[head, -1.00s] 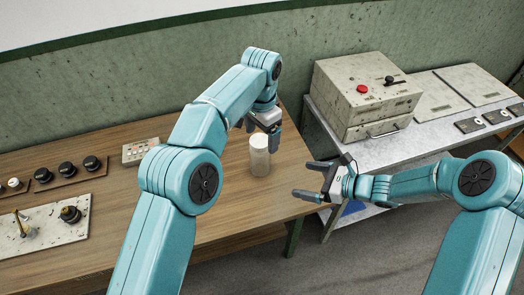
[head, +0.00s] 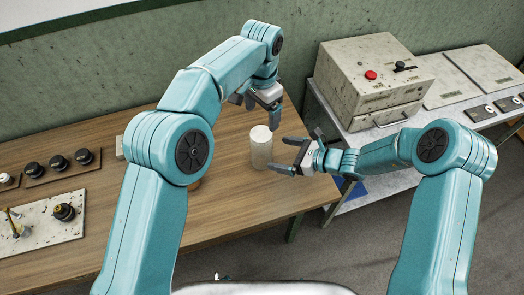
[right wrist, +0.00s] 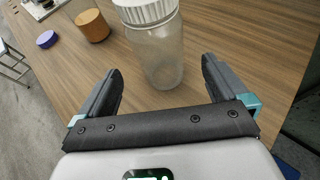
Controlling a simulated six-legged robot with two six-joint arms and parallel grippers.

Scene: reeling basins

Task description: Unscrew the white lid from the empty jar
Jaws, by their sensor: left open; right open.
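The jar (head: 261,153) is clear, looks empty and stands upright on the wooden table near its right end. Its white lid (head: 261,132) is on top; in the right wrist view the ribbed lid (right wrist: 146,12) sits on the jar's neck. My left gripper (head: 261,111) is open, pointing down just above the lid, apart from it. My right gripper (head: 281,154) is open at the jar's right side, level with its body. In the right wrist view the jar body (right wrist: 158,58) stands just ahead of and between the open fingers, with no clear contact.
A brown round block (right wrist: 91,25) and a small purple disc (right wrist: 47,39) lie on the table (head: 235,205) beyond the jar. A panel of black knobs (head: 58,165) is at left. A grey box with a red button (head: 372,80) stands on the right bench.

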